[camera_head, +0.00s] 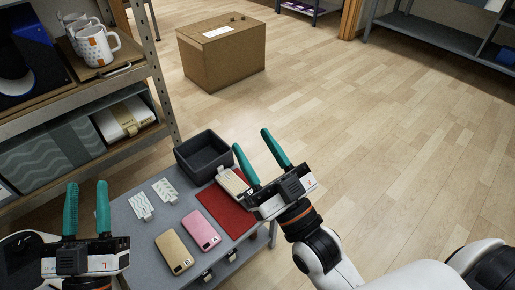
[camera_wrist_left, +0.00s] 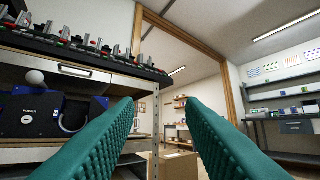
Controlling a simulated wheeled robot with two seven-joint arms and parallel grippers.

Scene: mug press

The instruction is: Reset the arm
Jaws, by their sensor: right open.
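My left gripper (camera_head: 86,186) is at the lower left of the head view, with its two teal fingers pointing up and apart. It is open with nothing between the fingers. In the left wrist view the fingers (camera_wrist_left: 161,110) stand wide apart and frame the room beyond. My right gripper (camera_head: 251,143) is near the middle of the head view, over the right edge of the small grey table (camera_head: 128,222). Its teal fingers are spread and empty.
The table holds a dark bin (camera_head: 203,152), a red mat (camera_head: 219,211), pink (camera_head: 201,229) and gold (camera_head: 174,250) phone-like items and two white patterned pieces. A shelf (camera_head: 75,83) with mugs (camera_head: 98,46) stands at left. A cardboard box (camera_head: 222,58) sits on open wooden floor.

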